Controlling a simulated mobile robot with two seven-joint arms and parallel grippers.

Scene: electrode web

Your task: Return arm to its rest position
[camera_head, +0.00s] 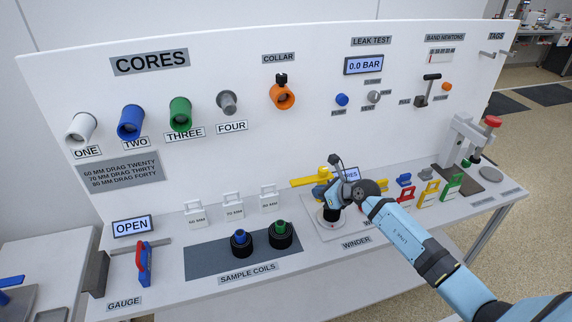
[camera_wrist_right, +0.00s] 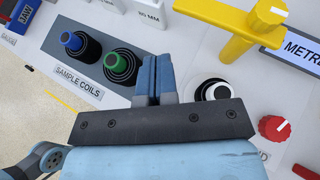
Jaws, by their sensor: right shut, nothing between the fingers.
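My right arm comes in from the lower right in the head view. Its gripper (camera_head: 328,192) is above the winder, beside the yellow arm (camera_head: 312,181), and partly hides the black winder spindle (camera_head: 328,214). In the right wrist view the blue-grey fingers (camera_wrist_right: 154,78) are together with nothing between them. The yellow arm also shows there (camera_wrist_right: 236,36), right of the fingers and apart from them in the picture. My left gripper is not in view.
Two sample coils, blue (camera_head: 241,243) and green (camera_head: 280,234), stand on a dark mat (camera_head: 208,262) left of the winder. Coloured tags (camera_head: 428,192) and a press (camera_head: 466,142) stand to the right. A white panel (camera_head: 215,62) with pegs rises behind. The floor (camera_head: 535,160) at right is clear.

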